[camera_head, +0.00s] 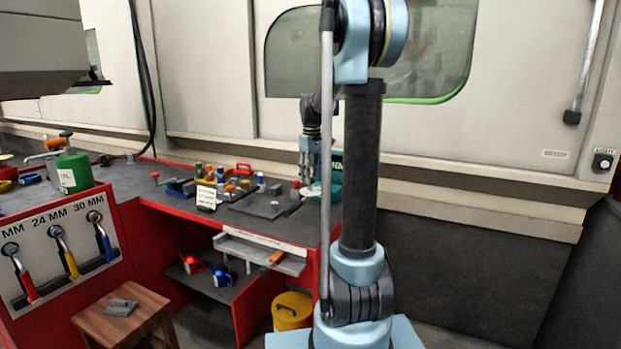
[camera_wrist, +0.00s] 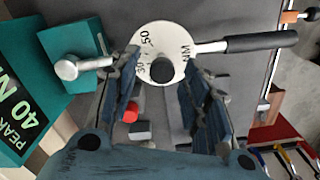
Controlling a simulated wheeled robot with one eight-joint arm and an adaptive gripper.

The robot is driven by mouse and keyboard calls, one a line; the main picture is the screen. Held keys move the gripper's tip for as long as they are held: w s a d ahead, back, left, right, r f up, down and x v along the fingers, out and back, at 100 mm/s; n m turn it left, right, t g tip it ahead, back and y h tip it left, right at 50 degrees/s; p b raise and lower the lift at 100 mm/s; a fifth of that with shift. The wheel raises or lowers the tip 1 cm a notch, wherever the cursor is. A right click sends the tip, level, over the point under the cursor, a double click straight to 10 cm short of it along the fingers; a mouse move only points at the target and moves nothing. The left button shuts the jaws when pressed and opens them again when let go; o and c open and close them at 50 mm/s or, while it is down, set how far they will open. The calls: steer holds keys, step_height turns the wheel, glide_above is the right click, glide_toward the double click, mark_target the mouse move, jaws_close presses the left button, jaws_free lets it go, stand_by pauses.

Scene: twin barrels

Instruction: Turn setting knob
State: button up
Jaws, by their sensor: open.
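A silver shaft with a black handle (camera_wrist: 262,42) runs right from the dial. My gripper (camera_wrist: 162,76) is open, pointing down over the dial, with one finger on each side of the knob; I cannot tell whether either touches it. In the head view my gripper (camera_head: 309,170) is over the far right of the workbench, and the knob is not discernible.
A green block with a silver peg (camera_wrist: 68,68) and a green "PEAK 40 N" box (camera_wrist: 25,115) stand left of the dial. A red-capped item (camera_wrist: 130,112) lies below it. The bench (camera_head: 150,180) holds several small parts; a wooden stool (camera_head: 118,318) stands in front.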

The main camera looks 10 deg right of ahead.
step_height(320, 180, up, 12)
steer(key=shift+f, duration=0.2)
steer(key=shift+w, duration=0.1)
stand_by(0.3)
step_height(320, 180, up, 5)
steer(key=m, duration=0.1)
steer(key=f, duration=1.7)
steer(key=shift+s, duration=0.2)
jaws_close()
